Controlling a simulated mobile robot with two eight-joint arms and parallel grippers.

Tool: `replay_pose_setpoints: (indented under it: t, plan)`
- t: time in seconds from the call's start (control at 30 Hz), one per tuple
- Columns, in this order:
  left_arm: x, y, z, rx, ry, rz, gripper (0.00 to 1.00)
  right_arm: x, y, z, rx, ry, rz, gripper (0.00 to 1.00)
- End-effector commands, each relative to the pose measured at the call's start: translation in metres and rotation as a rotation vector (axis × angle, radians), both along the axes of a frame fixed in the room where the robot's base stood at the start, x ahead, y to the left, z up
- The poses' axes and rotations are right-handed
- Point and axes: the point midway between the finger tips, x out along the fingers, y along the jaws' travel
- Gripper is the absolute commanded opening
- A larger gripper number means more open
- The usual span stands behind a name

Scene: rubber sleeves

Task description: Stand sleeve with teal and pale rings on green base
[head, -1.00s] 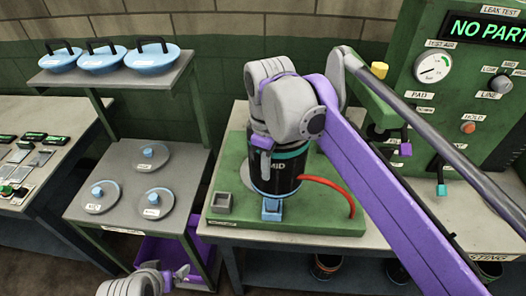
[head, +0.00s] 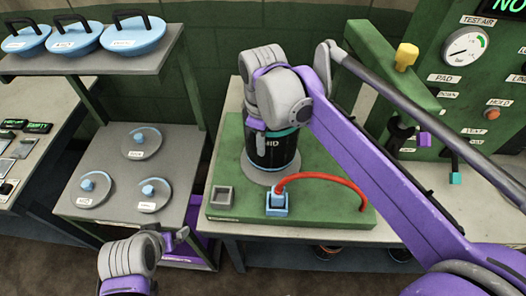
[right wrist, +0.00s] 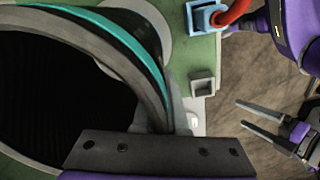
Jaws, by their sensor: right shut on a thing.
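The sleeve (head: 275,153) is a black cylinder marked MID with a teal ring near its top, upright over a round grey seat on the green base (head: 330,190). I cannot tell whether its lower end touches the seat. My right gripper (head: 257,133) is shut on the sleeve's upper wall. My left gripper (head: 178,240) is low at the left, away from the sleeve; its fingers look parted and empty in the right wrist view (right wrist: 262,122).
A red hose (head: 325,177) arches from a blue block (head: 277,203) at the base's front. A small grey square socket (head: 221,196) is at front left. A shelf with several lids (head: 141,143) stands left; the green leak-test machine (head: 470,80) stands right.

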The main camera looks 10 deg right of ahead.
Motion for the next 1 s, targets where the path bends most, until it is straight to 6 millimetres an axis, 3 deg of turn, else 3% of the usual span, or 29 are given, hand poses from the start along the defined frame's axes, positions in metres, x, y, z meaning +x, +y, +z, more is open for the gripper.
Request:
replay_pose_setpoints:
  t: [0.23,0.7,0.73,0.87,1.0]
  plan:
    - [-0.001,0.000,-0.002,0.000,0.001,0.000,1.00,0.000,0.000,-0.032,-0.001,-0.001,0.000,0.00]
    - [-0.002,0.000,-0.005,0.000,0.004,0.000,1.00,0.000,0.000,-0.040,-0.001,-0.001,0.000,0.00]
    - [-0.002,0.000,-0.004,0.000,0.004,0.000,1.00,0.000,0.000,-0.040,0.000,0.000,0.000,0.15]
    - [-0.002,0.000,-0.004,0.000,0.003,0.000,1.00,0.000,0.000,-0.039,0.000,0.000,0.000,0.39]
    - [-0.002,0.000,-0.004,0.000,0.003,0.000,1.00,0.000,0.000,-0.039,0.000,0.000,0.000,0.40]
